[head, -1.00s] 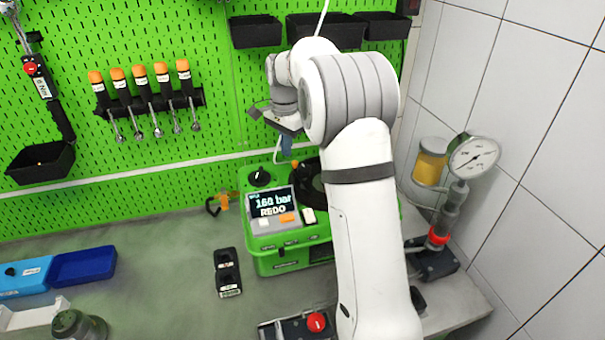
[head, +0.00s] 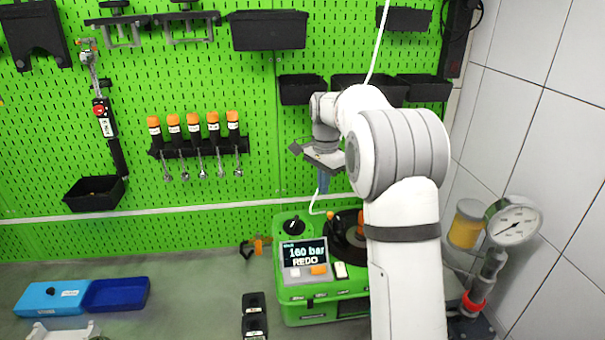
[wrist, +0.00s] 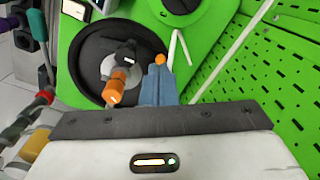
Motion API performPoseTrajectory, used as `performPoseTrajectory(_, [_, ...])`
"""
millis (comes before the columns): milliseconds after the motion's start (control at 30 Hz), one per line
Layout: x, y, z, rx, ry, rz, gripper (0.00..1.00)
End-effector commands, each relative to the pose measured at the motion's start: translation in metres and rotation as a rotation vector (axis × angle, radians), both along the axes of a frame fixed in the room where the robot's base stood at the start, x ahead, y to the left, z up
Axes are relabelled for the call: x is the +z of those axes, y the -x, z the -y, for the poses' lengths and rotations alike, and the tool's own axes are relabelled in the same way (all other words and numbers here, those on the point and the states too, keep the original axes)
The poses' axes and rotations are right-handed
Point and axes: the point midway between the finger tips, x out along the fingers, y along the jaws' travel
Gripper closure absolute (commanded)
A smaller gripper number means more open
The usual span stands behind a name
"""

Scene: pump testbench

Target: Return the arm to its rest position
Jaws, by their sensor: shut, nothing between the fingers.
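My arm (head: 405,250) reaches up from the lower right in the head view and bends toward the green pegboard. My gripper (head: 323,184) points down above the green pump tester (head: 325,308), apart from it. In the wrist view my gripper (wrist: 158,80) shows as blue-grey fingers held together and empty. Behind them is the tester's round black recess (wrist: 92,50), with an orange-and-black fitting (wrist: 116,85) in it. The tester's display (head: 304,252) reads 160 bar and REDO.
A pressure gauge (head: 514,223) stands at the right by the tiled wall. Orange-handled tools (head: 194,125) hang on the pegboard. Blue bins (head: 115,294) lie at the left and a black holder (head: 254,318) stands left of the tester. The bench between them is clear.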

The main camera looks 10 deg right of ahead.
Motion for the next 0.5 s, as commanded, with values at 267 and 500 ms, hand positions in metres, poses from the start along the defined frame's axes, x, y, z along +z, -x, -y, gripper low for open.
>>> performPoseTrajectory(267, [-0.039,0.000,0.000,0.000,0.000,-0.007,1.00])
performPoseTrajectory(500, [-0.013,0.049,-0.004,0.151,0.006,0.043,1.00])
